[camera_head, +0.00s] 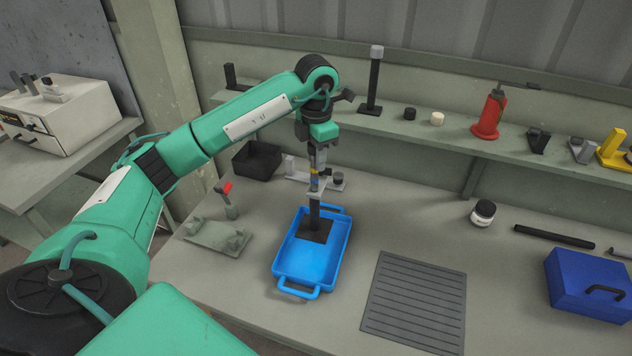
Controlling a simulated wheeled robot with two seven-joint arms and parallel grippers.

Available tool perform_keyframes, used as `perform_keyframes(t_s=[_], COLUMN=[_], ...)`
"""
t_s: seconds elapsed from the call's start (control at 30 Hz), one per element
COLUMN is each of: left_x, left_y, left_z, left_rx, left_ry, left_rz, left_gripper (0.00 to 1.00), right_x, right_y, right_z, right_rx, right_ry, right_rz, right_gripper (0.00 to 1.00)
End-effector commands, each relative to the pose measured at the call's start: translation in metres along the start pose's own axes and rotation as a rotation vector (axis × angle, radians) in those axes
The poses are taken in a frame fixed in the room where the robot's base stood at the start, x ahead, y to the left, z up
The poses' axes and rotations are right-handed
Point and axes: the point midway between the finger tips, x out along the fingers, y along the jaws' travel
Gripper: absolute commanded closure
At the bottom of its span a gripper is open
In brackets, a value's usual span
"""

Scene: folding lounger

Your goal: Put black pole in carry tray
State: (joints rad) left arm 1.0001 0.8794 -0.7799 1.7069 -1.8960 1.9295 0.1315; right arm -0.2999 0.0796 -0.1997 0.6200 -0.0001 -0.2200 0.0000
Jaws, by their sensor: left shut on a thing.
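The black pole (314,218) stands upright on a square black base (315,232) at the back part of the blue carry tray (322,269). I cannot tell whether its base touches the tray floor or hangs just above it. My left gripper (316,188) points down from above and is shut on the upper part of the pole; its fingers hide the pole's top. The tray lies on the workbench with one handle towards me. My right gripper is not in view.
A black bin (257,159) and a red-tipped tool (228,198) are left of the tray. A ribbed grey mat (415,303), a lidded jar (483,212), a black bar (553,236) and a blue box (590,285) lie to the right. A shelf behind holds another black post (373,85).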

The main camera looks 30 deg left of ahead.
Motion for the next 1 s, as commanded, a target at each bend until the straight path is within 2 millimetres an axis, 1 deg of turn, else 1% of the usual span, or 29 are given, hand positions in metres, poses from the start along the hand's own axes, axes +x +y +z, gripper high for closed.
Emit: perform_keyframes(t_s=[0.03, 0.1, 0.2, 0.47, 0.6, 0.7, 1.0], left_x=[0.008, 0.022, 0.038, 0.058, 0.077, 0.088, 0.092], left_y=[0.0, 0.0, 0.0, 0.0, 0.0, 0.0, 0.0], left_z=[-0.001, -0.001, 0.0, 0.0, 0.0, 0.0, 0.0], left_rx=[0.0, 0.0, 0.0, 0.001, 0.001, 0.0, 0.001], left_ry=[0.003, 0.002, 0.0, 0.0, 0.001, -0.001, -0.003], left_rz=[-0.002, -0.002, -0.001, 0.0, -0.002, 0.0, 0.001], left_gripper=[1.0, 1.0, 1.0, 1.0, 1.0, 1.0, 1.0], right_x=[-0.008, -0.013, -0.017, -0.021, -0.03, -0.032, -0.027], right_y=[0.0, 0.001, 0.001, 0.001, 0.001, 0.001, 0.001], right_z=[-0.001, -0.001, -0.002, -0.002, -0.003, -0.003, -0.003], right_rx=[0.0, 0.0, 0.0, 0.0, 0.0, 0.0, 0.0], right_ry=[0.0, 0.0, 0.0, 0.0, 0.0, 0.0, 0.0], right_rz=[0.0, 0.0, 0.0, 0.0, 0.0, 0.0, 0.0], right_gripper=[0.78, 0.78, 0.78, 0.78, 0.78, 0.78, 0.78])
